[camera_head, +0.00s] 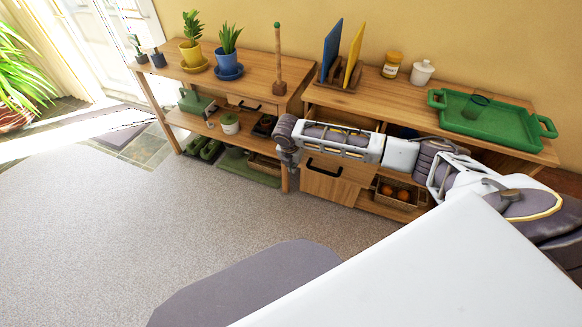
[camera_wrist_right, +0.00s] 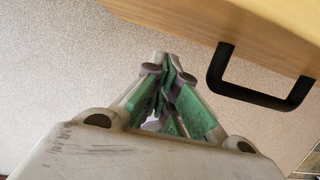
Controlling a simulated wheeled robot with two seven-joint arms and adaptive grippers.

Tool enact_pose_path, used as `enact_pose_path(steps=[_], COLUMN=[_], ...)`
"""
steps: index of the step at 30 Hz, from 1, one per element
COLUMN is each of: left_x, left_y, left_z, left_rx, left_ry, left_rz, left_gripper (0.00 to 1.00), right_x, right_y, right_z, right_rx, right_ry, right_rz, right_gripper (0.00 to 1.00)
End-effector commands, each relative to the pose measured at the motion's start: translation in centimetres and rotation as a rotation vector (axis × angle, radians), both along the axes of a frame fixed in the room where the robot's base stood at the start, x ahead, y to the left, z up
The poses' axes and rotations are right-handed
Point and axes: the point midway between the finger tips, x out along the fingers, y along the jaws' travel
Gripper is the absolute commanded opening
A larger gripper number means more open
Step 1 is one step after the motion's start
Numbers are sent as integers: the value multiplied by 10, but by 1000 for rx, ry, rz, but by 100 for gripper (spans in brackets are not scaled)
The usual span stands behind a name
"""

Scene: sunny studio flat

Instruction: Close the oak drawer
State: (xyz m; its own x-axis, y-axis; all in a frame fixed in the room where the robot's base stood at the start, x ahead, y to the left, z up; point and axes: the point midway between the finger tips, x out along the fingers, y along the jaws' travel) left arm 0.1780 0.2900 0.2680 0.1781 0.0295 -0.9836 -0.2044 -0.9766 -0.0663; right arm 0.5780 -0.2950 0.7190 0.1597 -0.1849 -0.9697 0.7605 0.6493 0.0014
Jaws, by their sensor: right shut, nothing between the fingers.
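The oak drawer (camera_head: 330,188) has a wooden front with a black bar handle, low on the left side of the right-hand wooden unit. Its front appears to stand out from the unit; my right arm hides its upper part, so I cannot tell how far. In the right wrist view the drawer (camera_wrist_right: 190,22) and its black handle (camera_wrist_right: 262,98) fill the upper right. My right gripper (camera_head: 287,150) is at the drawer's upper left, in front of the unit. In the wrist view its fingers (camera_wrist_right: 168,68) are shut and empty, beside the drawer, apart from the handle. My left gripper is out of view.
A green tray (camera_head: 490,118) with a glass, jars and upright boards stand on the unit's top. A basket of oranges (camera_head: 397,194) sits on its lower shelf. A second wooden shelf (camera_head: 190,76) with plants stands to the left. The carpet (camera_head: 150,220) in front is clear.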

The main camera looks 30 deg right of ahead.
Motion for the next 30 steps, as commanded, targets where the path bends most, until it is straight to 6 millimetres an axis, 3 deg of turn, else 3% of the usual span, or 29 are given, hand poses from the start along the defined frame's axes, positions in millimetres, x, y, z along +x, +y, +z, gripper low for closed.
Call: enact_pose_path(steps=[9,30], left_x=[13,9], left_y=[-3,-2], left_z=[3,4], left_rx=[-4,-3], left_ry=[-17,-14], left_rz=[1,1], left_gripper=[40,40], right_x=[12,21], right_y=[-15,-25], right_z=[-1,1], right_rx=[0,0], right_ry=[3,1], right_rz=[0,-1], right_gripper=[0,0])
